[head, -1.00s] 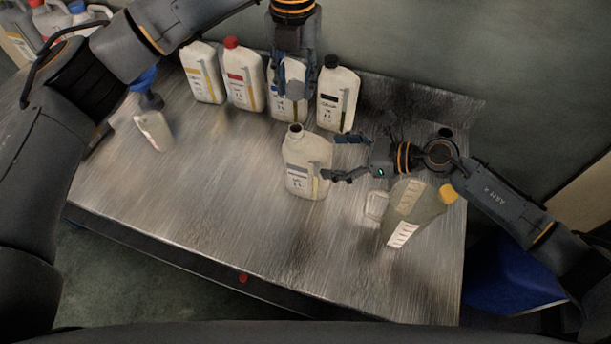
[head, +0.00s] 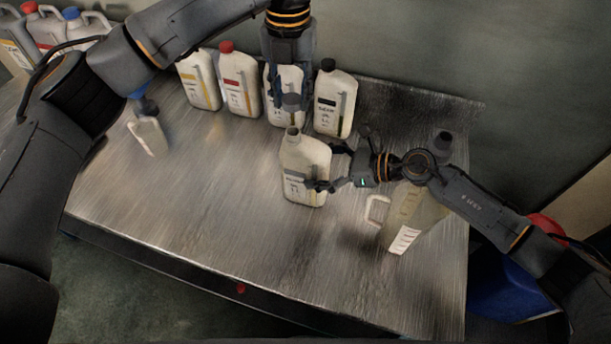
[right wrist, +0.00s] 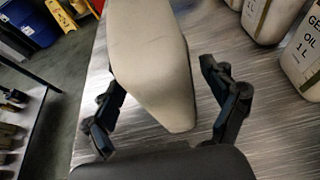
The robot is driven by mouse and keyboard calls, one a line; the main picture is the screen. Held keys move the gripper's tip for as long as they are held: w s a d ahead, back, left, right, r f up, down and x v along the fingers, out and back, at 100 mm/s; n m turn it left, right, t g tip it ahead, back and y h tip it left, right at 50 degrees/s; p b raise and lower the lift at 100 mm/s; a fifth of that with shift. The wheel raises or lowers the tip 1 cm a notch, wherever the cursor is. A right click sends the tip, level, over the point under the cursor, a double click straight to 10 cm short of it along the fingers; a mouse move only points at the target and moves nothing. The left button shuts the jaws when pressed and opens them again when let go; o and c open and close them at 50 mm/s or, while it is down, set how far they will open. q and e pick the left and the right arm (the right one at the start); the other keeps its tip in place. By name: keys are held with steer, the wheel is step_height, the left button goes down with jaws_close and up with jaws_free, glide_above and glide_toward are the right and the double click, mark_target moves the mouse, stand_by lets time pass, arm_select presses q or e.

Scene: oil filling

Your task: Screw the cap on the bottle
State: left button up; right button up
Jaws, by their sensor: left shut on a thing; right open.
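The open bottle (head: 303,168), an off-white jug with a grey label, stands upright on the metal table. In the right wrist view the bottle (right wrist: 150,60) lies between the spread fingers of this gripper (right wrist: 165,82), and a gap shows beside the right finger.
Several capped jugs stand in a row behind, including a red-capped one (head: 239,85) and a black-capped one (head: 334,105). A translucent measuring jug (head: 408,222) stands at the right, partly under my right arm. A funnel (head: 147,107) stands at the left. The table's front middle is clear.

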steer(key=shift+x, duration=2.2)
steer(key=c, duration=1.8)
arm_select(q)
glide_above(293, 132)
steer(key=shift+f, duration=2.5)
